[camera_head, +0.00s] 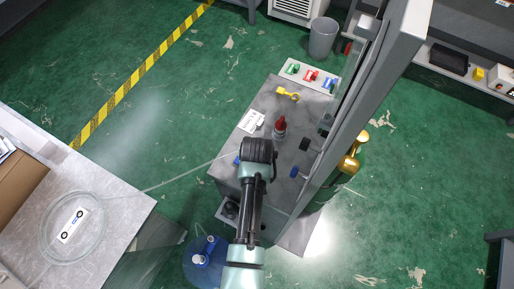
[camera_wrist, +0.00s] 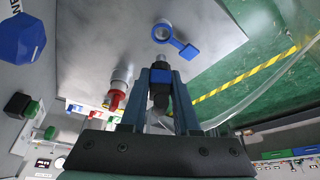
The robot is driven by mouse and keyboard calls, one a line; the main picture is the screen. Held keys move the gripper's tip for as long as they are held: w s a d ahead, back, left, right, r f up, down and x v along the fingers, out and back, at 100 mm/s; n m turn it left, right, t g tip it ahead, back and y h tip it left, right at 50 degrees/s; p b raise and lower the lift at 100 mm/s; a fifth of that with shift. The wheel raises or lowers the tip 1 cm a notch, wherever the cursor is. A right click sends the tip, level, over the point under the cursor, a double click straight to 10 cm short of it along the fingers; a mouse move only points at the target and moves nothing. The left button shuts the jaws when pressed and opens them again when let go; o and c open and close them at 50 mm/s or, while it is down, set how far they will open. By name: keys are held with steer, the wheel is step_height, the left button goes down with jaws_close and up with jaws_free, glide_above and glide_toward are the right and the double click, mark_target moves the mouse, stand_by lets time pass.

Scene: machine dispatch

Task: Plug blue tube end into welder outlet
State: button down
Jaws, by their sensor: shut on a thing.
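My gripper (camera_head: 258,152) is over the grey welder bench top (camera_head: 262,108) in the head view; its fingers are hidden under the wrist. In the wrist view my gripper (camera_wrist: 160,76) is shut on a dark-blue tube end (camera_wrist: 160,93) with a pale metal tip. Ahead of the tip, apart from it, is a blue ring fitting with a square tab (camera_wrist: 163,32) on the grey surface, perhaps the outlet. A small blue part (camera_head: 237,160) shows left of the wrist in the head view. The clear tube (camera_head: 180,178) runs from a coil on the left table toward my gripper.
A yellow fitting (camera_head: 288,94) is farther back. Blue (camera_head: 294,171) and black (camera_head: 304,144) knobs line the right-hand panel. Green floor lies left.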

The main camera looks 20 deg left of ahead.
steer(key=shift+f+b, duration=1.85)
steer(key=shift+f, duration=0.55)
steer(key=shift+f+b, duration=0.75)
steer(key=shift+f, duration=0.4)
steer(key=shift+s+f, duration=0.25)
steer(key=shift+f, duration=0.1)
stand_by(0.5)
steer(key=c, duration=0.6)
jaws_free()
steer(key=shift+w, duration=0.2)
steer(key=shift+o, duration=0.4)
steer(key=o, duration=0.3)
steer(key=shift+r, duration=0.1)
steer(key=shift+o, duration=0.2)
